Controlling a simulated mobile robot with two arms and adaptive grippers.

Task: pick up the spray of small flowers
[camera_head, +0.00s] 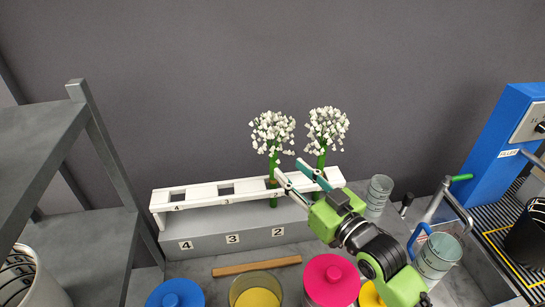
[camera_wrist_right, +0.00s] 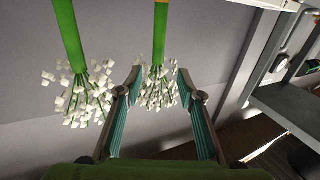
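Two sprays of small white flowers on green stems stand in a white slotted rack (camera_head: 200,200): a left spray (camera_head: 272,130) and a right spray (camera_head: 327,128). My right gripper (camera_head: 288,167) is open beside the left spray's stem, below its flower head. In the right wrist view the sprays appear upside down. The left spray (camera_wrist_right: 158,92) shows between the open fingers of my right gripper (camera_wrist_right: 157,82), and no finger is seen closed on it. The right spray (camera_wrist_right: 85,95) is outside the fingers, to the left. My left gripper is not in view.
The rack stands on a grey block (camera_head: 208,243) with numbered labels. Blue (camera_head: 175,294) and pink (camera_head: 331,280) lidded containers and a wooden strip (camera_head: 256,266) lie in front. A grey shelf (camera_head: 90,150) is at left.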

